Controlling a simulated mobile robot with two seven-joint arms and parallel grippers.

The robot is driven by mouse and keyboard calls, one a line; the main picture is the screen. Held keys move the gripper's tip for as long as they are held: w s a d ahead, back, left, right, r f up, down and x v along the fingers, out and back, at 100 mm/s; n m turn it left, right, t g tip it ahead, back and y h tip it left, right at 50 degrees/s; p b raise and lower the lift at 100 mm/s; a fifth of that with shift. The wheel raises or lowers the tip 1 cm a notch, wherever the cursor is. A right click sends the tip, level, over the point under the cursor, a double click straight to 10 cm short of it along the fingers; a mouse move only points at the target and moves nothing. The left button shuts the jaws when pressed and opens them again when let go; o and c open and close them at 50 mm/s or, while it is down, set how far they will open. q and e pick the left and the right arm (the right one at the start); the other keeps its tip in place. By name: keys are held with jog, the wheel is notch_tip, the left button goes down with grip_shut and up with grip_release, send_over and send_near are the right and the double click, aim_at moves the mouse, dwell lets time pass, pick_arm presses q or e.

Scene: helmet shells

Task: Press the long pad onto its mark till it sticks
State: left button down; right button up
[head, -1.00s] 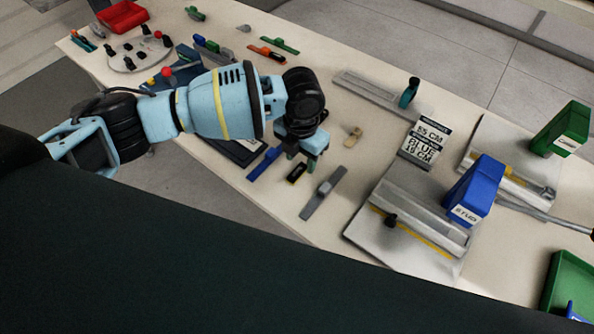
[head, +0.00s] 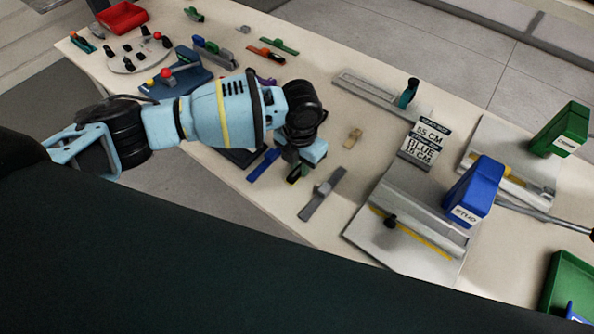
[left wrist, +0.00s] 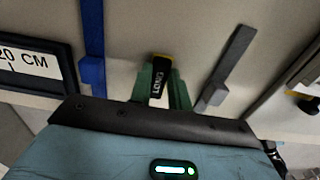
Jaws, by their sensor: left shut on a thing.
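The long pad is a small black block with a yellow edge and white lettering in the left wrist view (left wrist: 161,82). My left gripper (left wrist: 162,95) is shut on it, with a green finger on each side. In the head view the left gripper (head: 293,174) points down at the front part of the table and mostly hides the pad. I cannot tell whether the pad touches the table or is just lifted. I cannot make out the pad's mark. My right gripper is not in view.
A blue strip (head: 263,165) and a grey bar (head: 323,193) lie close on either side of the gripper. The blue press (head: 472,190) and green press (head: 560,130) stand at the right.

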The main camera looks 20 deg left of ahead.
aim_at(298, 171)
pick_arm(q)
jog(key=shift+r, duration=0.85)
jog(key=shift+s+r, duration=0.2)
jog(key=shift+r, duration=0.3)
jog(key=shift+s+r, duration=0.2)
jog(key=shift+r, duration=0.25)
jog(key=s+a+r, duration=0.1)
jog(key=s, duration=1.4)
jog(key=shift+a+r+p, duration=0.2)
jog(key=shift+p, duration=0.2)
jog(key=shift+s, duration=0.1)
